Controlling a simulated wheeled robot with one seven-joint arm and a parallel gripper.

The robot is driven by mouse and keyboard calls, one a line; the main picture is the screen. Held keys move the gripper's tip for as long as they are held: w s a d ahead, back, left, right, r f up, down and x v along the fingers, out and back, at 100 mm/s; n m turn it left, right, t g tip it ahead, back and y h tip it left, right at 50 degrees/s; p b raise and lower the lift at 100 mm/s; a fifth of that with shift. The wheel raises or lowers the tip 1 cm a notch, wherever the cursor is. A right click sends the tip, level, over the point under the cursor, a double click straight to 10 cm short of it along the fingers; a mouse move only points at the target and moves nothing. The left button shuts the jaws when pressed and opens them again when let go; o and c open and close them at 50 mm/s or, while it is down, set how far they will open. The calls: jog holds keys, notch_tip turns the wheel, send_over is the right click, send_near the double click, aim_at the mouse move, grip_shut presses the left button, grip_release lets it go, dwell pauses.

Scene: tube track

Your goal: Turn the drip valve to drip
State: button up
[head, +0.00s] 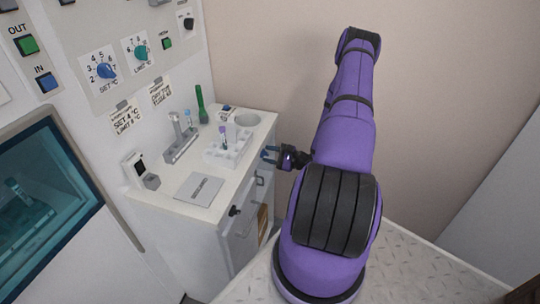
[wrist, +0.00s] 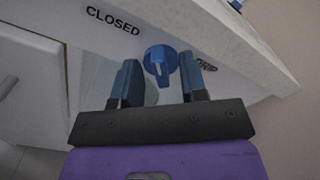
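The drip valve's blue knob (wrist: 160,58) shows in the wrist view on a light panel under the counter's edge. Its raised grip runs roughly up and down in the picture. A "CLOSED" label (wrist: 112,20) is at the upper left of it, and a second label (wrist: 206,66), hard to read in full, is at its right behind a fingertip. My gripper (wrist: 160,68) is open, with one finger on each side of the knob in the picture; I cannot tell whether they touch it. In the head view my gripper (head: 271,155) is beside the counter's right side; the knob cannot be made out there.
The counter (head: 236,180) bears a white rack (head: 228,151), a green tube (head: 201,104), a grey plate (head: 199,188) and a metal stand (head: 181,143). Wall dials (head: 107,71) are at the left. The counter's overhanging edge is close above my fingers.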

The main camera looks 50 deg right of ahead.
grip_shut()
